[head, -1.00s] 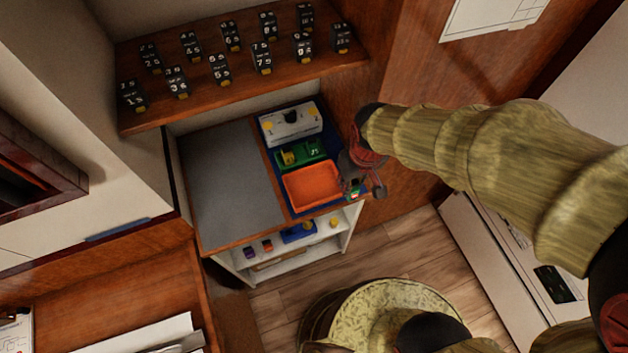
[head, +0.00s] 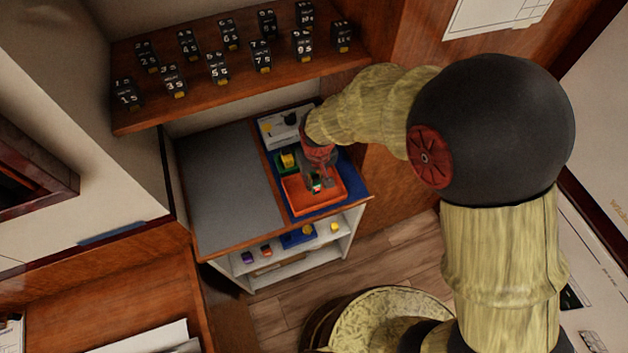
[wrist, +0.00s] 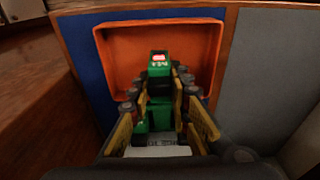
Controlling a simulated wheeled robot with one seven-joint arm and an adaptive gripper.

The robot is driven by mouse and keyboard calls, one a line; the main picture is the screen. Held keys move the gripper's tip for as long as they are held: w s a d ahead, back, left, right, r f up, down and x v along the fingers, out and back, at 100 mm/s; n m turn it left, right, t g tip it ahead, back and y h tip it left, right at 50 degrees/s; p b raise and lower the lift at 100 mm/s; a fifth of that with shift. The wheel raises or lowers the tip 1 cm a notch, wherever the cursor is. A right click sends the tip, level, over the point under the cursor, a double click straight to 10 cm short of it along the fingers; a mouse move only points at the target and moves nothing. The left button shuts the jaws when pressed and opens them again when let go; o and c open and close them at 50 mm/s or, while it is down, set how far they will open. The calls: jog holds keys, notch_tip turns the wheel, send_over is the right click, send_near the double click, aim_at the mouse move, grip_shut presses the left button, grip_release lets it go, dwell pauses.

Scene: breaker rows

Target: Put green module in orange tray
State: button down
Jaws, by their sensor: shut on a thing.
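The green module (wrist: 160,80) is held between the fingers of my gripper (wrist: 160,92) in the wrist view. It has a white and red patch on its end. In the head view my gripper (head: 316,180) is over the orange tray (head: 298,207), with the green module (head: 316,187) small at its tips. In the wrist view the orange tray (wrist: 118,62) lies beyond the module, its inside looking empty apart from the module in front of it. I cannot tell whether the module touches the tray floor.
The tray lies on a blue mat (head: 347,172) on a cabinet top beside a grey surface (head: 225,185). A green tray (head: 281,167) with a yellow piece and a white box (head: 272,131) sit behind. Numbered black modules (head: 218,68) stand on the upper shelf.

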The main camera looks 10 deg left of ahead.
jog(key=shift+f, duration=0.8)
jog(key=shift+f, duration=0.2)
jog(key=c, duration=1.7)
grip_release()
jog(key=shift+o, duration=0.2)
